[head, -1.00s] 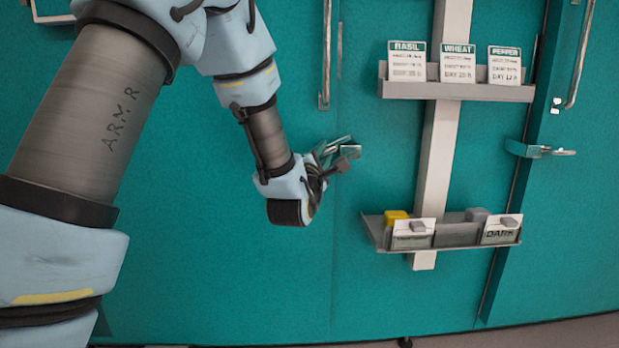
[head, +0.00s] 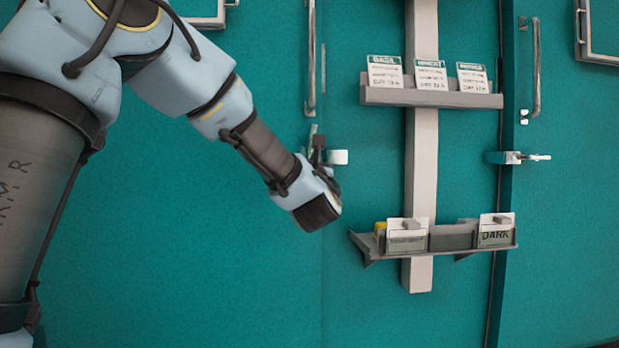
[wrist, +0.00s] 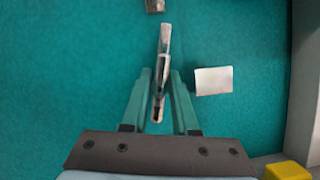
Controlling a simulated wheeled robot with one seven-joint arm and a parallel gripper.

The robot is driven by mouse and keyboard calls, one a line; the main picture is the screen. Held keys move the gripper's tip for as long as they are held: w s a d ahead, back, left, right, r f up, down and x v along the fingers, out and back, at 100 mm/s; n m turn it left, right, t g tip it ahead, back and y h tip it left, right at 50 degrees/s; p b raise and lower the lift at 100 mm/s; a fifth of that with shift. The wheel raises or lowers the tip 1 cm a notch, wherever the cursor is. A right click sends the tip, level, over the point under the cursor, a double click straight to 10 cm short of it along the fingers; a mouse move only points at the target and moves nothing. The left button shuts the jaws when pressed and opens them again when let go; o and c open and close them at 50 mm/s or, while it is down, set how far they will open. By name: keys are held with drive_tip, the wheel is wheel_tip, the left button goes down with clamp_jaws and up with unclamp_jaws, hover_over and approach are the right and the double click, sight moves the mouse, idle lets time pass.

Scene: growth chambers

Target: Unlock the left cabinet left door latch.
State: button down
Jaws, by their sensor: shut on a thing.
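The latch on the teal door has a metal lever (wrist: 164,45), seen in the wrist view running up and down between my fingers. My gripper (wrist: 160,78) is shut on this lever, with one teal finger on each side. A pale latch block (wrist: 213,81) sits on the door just right of the lever, apart from my fingers. In the head view my gripper (head: 318,145) is at the door seam, and the pale block (head: 337,157) shows beside it. There the lever is mostly hidden by my gripper.
A second latch (head: 515,157) is on the seam to the right. A lower shelf (head: 440,243) with cards and an upper card shelf (head: 432,97) hang on a pale post (head: 420,180) close to the right. A vertical door handle (head: 311,60) is above my gripper.

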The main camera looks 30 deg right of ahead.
drive_tip(key=shift+f+n+t+y+b, duration=0.2)
drive_tip(key=shift+n+y+b, duration=0.15)
drive_tip(key=shift+n+b, duration=0.25)
drive_tip(key=shift+f+n+t+y+b, duration=0.1)
drive_tip(key=shift+n+t+y+b, duration=0.1)
drive_tip(key=shift+n+y+b, duration=0.3)
drive_tip(key=shift+r+n+b, duration=0.1)
drive_tip(key=shift+n+b, duration=0.35)
drive_tip(key=shift+n, duration=0.05)
drive_tip(key=shift+r, duration=0.15)
drive_tip(key=c, duration=0.7)
unclamp_jaws()
drive_tip(key=p+v, duration=0.1)
drive_tip(key=v, duration=0.9)
drive_tip(key=shift+s+a+f, duration=0.15)
drive_tip(key=shift+s+f, duration=0.05)
drive_tip(key=shift+s, duration=0.1)
